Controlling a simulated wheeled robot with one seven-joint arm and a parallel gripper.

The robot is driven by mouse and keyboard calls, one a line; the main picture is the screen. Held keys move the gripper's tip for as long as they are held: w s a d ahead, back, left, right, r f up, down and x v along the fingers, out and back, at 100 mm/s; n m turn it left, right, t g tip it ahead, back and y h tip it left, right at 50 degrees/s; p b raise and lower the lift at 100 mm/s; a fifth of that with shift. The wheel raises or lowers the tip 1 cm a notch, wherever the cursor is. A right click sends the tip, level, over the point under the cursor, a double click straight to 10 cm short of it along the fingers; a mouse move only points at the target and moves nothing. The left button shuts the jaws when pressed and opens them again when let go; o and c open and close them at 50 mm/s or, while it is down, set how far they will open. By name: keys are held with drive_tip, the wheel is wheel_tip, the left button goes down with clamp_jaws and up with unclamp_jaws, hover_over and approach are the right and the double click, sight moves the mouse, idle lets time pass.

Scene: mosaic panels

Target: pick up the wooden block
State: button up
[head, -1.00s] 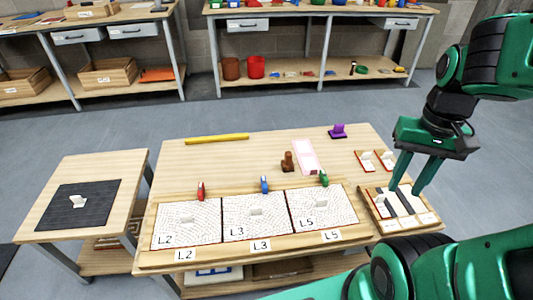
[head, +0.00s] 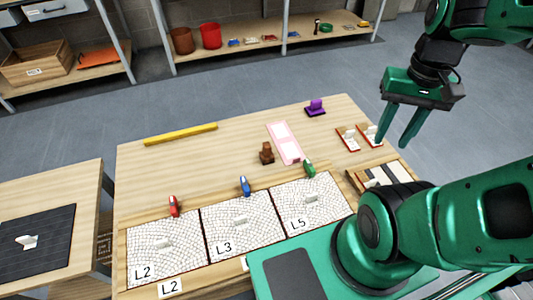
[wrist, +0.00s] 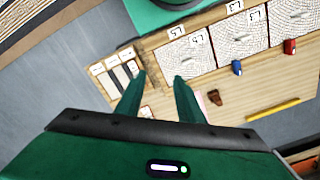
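The wooden block (head: 266,153) is small and brown, with a narrower upper part. It stands on the table left of the pink panel; it also shows in the wrist view (wrist: 215,97), to the right of my fingers. My gripper (head: 393,143) is open and empty, at the right side of the table in the head view, well to the right of the block and apart from it. In the wrist view my gripper (wrist: 159,78) has its two green fingers spread with nothing between them.
A pink panel (head: 283,143) lies beside the block, with a purple piece (head: 315,108) behind. Red, blue and green pieces (head: 309,168) stand along the mosaic panels (head: 240,226). A yellow bar (head: 181,134) lies at the back left. A sectioned tray (head: 358,181) is at right.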

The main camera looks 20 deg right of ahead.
drive_tip(key=o, duration=0.5)
drive_tip(key=shift+s+r, duration=0.2)
drive_tip(key=shift+s, duration=0.2)
drive_tip(key=shift+o, duration=0.5)
drive_tip(key=shift+d+r, duration=0.1)
drive_tip(key=w+d+f+m+h, duration=0.1)
drive_tip(key=w+f+m, duration=0.2)
drive_tip(key=w, duration=0.9)
drive_tip(key=m+y, duration=0.2)
drive_tip(key=m, duration=0.6)
approach(266, 151)
drive_tip(key=w+d+f, duration=0.2)
drive_tip(key=shift+a+m, duration=0.3)
drive_tip(key=shift+a, duration=0.1)
drive_tip(key=shift+s+a+f, duration=0.1)
drive_tip(key=shift+a+f, duration=0.15)
drive_tip(key=shift+f, duration=1.55)
drive_tip(key=shift+w+a+f, duration=0.1)
drive_tip(key=shift+a+f, duration=0.2)
drive_tip(key=shift+f, duration=1.5)
drive_tip(key=shift+s+a+f, duration=0.1)
drive_tip(key=shift+a+f, duration=0.15)
drive_tip(key=shift+f, duration=1.5)
